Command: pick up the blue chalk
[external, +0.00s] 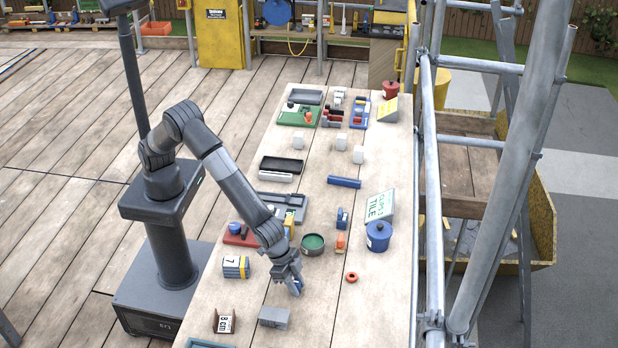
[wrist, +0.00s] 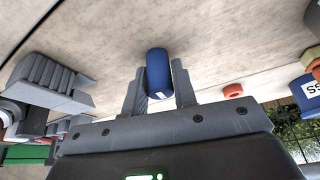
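The blue chalk, a short dark blue cylinder with a small white mark (wrist: 158,73), shows in the wrist view between the two fingers of my gripper (wrist: 159,85). One finger stands close on each side of it; I cannot tell whether they touch it. In the external view my gripper (external: 294,281) points down low over the near part of the long table. A bit of blue, seemingly the chalk (external: 297,288), shows at the fingertips, and the rest is hidden by the fingers.
On the wooden table (external: 370,310), a grey ridged block (external: 274,317) lies in front of my gripper and a red ring (external: 352,277) to its right. A green-topped round tin (external: 313,244), an orange piece (external: 341,241) and a blue pot (external: 378,236) stand behind. Scaffold poles (external: 430,200) border the right side.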

